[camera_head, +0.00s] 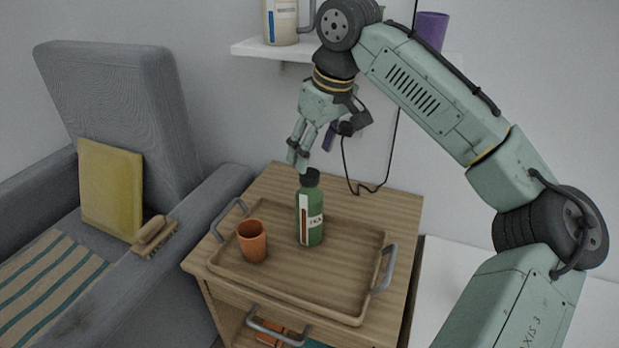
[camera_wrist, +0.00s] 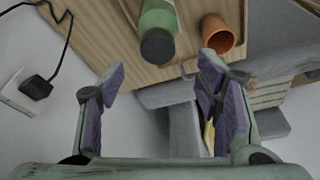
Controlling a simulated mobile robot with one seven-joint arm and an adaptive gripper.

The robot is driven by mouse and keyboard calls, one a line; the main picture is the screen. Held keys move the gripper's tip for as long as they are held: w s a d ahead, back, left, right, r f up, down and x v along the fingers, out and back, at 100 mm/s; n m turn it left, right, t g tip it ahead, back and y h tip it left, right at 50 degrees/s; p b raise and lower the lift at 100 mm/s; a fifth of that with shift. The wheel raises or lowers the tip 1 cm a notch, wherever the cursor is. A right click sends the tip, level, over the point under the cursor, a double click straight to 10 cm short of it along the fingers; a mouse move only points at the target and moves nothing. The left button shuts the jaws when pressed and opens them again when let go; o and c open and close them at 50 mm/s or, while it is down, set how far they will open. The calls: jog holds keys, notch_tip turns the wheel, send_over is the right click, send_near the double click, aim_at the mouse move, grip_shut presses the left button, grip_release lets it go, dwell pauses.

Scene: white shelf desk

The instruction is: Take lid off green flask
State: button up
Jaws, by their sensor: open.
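The green flask (camera_head: 310,217) stands upright on a wooden tray (camera_head: 250,288) on a small wooden cabinet. Its dark lid (camera_head: 310,178) is on top. In the wrist view the flask (camera_wrist: 158,15) shows at the top, with its dark lid (camera_wrist: 157,46) facing the camera. My gripper (camera_head: 297,160) is above the flask in the head view, its fingertips just above and slightly left of the lid. In the wrist view my gripper (camera_wrist: 160,76) is open, with its purple-padded fingers spread apart and nothing between them. The lid lies beyond the fingertips, apart from them.
A terracotta cup (camera_head: 252,240) stands on the tray left of the flask; it also shows in the wrist view (camera_wrist: 218,34). The tray has raised grey handles (camera_head: 384,268). A grey armchair (camera_head: 120,110) with a brush (camera_head: 154,236) is at left. A wall shelf (camera_head: 270,49) is behind.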

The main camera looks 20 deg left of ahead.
aim_at(310, 173)
jog(key=x, duration=0.5)
jog(key=shift+w+d+f, duration=0.1)
jog(key=shift+d+f, duration=0.05)
jog(key=shift+f, duration=0.25)
jog(key=shift+c, duration=0.3)
jog(key=c, duration=0.9)
jog(key=shift+o, duration=0.2)
jog(key=shift+r, duration=0.1)
